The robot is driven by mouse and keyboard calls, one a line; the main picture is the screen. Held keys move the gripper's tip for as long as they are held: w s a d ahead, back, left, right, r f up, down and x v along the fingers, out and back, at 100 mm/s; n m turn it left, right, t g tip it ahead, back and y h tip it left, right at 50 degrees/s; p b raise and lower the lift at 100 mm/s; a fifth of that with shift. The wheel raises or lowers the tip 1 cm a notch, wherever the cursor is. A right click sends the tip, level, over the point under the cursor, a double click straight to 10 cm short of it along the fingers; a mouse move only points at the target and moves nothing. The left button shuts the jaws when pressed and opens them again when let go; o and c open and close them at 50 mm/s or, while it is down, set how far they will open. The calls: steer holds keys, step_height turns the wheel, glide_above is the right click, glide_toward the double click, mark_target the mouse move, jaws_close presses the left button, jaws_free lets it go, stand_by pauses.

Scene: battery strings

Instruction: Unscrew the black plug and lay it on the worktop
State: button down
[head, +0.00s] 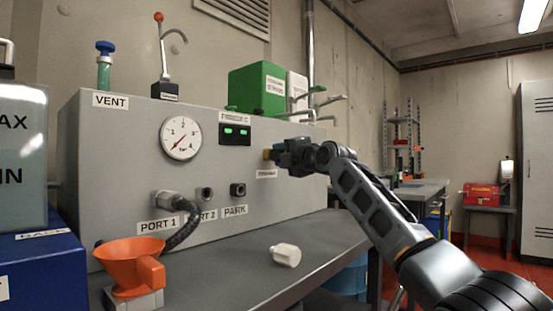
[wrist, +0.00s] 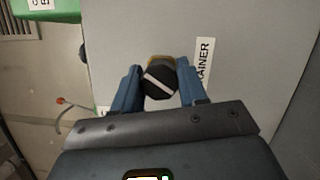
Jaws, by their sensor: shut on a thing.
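The black plug (wrist: 160,84) is a dark hexagonal cap with a white stripe across its face, seen in the wrist view. It sits in front of a brass-coloured fitting (wrist: 157,60) on the grey panel, next to a label ending in "RAINER" (wrist: 204,62). My gripper (wrist: 158,83) has its two blue fingers shut on the plug, one on each side. In the head view my gripper (head: 280,154) reaches the right part of the panel front, and the brass fitting (head: 267,154) shows at its tips. The plug is hidden there. I cannot tell whether its thread is engaged.
The grey worktop (head: 225,270) runs below the panel (head: 110,150). A white cap-like piece (head: 286,255) lies on it, with an orange funnel (head: 130,262) at the left. A hose (head: 183,232) hangs from PORT 1. Bare worktop surrounds the white piece.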

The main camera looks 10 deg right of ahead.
steer(key=shift+f+n+y+b, duration=0.1)
steer(key=shift+n+y+b, duration=0.3)
steer(key=shift+n+b, duration=1.15)
steer(key=shift+n+t+y+b, duration=0.3)
steer(key=shift+n+t+b, duration=0.2)
steer(key=shift+n+b, duration=0.7)
steer(key=shift+n, duration=0.45)
steer(key=c, duration=0.5)
jaws_free()
steer(key=shift+c, duration=0.5)
steer(key=shift+b+v, duration=1)
steer(key=shift+v, duration=1.5)
